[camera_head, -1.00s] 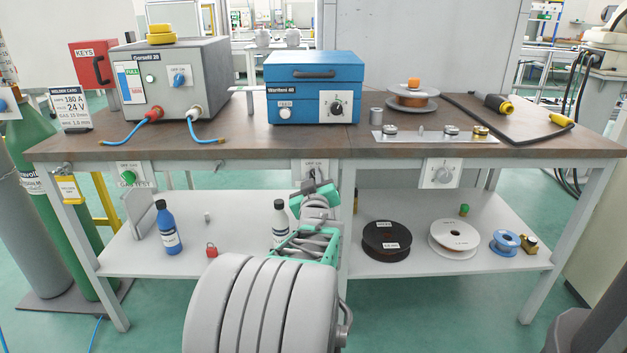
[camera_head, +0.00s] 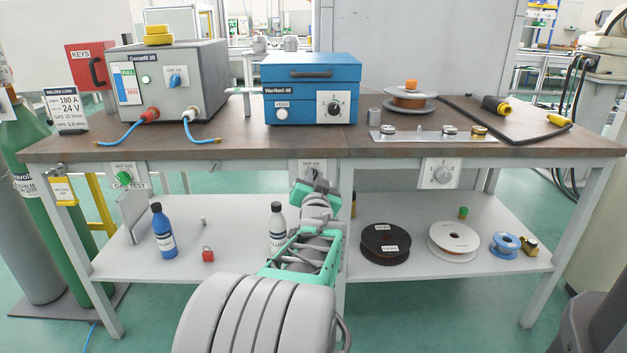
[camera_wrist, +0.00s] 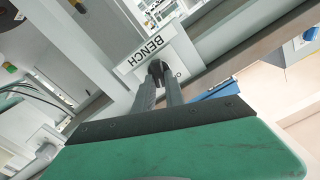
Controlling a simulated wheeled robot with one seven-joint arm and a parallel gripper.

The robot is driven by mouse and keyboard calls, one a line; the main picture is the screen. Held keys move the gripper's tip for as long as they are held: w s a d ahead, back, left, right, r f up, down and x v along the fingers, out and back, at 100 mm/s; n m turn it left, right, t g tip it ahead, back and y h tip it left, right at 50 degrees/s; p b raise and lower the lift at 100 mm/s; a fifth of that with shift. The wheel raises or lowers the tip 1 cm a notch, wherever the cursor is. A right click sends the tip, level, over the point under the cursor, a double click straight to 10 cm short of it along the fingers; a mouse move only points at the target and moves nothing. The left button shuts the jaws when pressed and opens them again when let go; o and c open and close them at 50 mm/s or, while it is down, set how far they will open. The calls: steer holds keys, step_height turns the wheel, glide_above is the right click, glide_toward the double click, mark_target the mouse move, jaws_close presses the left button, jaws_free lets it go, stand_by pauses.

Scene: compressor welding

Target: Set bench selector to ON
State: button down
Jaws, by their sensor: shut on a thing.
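The bench selector is a small pale plate (camera_head: 307,166) with OFF and ON marks, fixed under the front edge of the bench top. In the wrist view its BENCH label (camera_wrist: 148,54) shows upside down, with a dark knob (camera_wrist: 155,70) beside it. My gripper (camera_wrist: 160,82) has its two narrow fingers at the knob, one on each side, shut on it. In the head view my gripper (camera_head: 315,180) is in front of the plate and covers its lower part. Which mark the knob points to cannot be told.
A blue Wartlont box (camera_head: 311,90) stands above.

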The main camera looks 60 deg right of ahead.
steer(key=shift+m, duration=0.5)
steer(key=c, duration=1.4)
jaws_free()
steer(key=p+v, duration=0.1)
steer(key=v, duration=0.7)
steer(key=shift+p, duration=0.4)
